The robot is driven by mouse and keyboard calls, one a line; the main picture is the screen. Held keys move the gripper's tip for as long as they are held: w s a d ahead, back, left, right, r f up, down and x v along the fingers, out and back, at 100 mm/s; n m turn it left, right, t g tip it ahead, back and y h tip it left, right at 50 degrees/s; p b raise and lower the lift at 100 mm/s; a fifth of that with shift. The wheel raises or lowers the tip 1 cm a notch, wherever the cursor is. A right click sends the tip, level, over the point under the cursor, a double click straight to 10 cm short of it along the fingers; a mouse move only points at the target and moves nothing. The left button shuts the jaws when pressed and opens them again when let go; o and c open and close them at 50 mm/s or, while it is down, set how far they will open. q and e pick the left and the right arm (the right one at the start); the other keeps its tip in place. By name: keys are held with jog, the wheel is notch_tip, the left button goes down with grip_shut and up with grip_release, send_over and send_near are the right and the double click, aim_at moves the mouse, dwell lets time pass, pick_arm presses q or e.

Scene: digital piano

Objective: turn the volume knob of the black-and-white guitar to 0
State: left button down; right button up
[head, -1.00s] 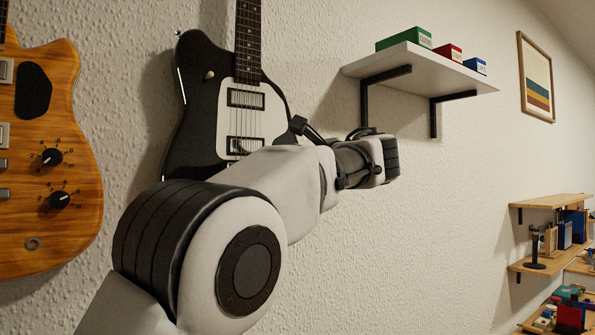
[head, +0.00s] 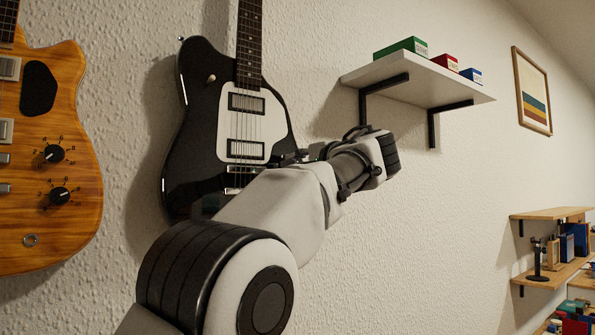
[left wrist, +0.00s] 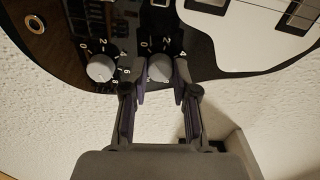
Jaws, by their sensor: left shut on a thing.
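The black-and-white guitar (head: 190,150) hangs on the wall in the head view, its lower right body hidden by my left arm. In the left wrist view its black body (left wrist: 85,20) carries two grey knobs with white number scales. My left gripper (left wrist: 160,78) is shut on the right-hand knob (left wrist: 160,67), with one finger on each side of it. The other knob (left wrist: 101,68) is just left of the fingers, close to them. I cannot read which knob is volume, nor the held knob's setting. In the head view the left fingertips are not clear. My right gripper is not in view.
A wooden guitar (head: 60,110) with black knobs hangs at the left. A white wall shelf (head: 415,80) with small boxes is right of the black guitar, close above my wrist. Wooden shelves (head: 545,214) stand farther right.

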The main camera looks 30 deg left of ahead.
pick_arm(q)
jog(key=shift+n, duration=0.4)
jog(key=c, duration=0.9)
grip_release()
jog(key=v, duration=1.1)
jog(key=shift+d, duration=0.35)
jog(key=shift+s+f, duration=0.1)
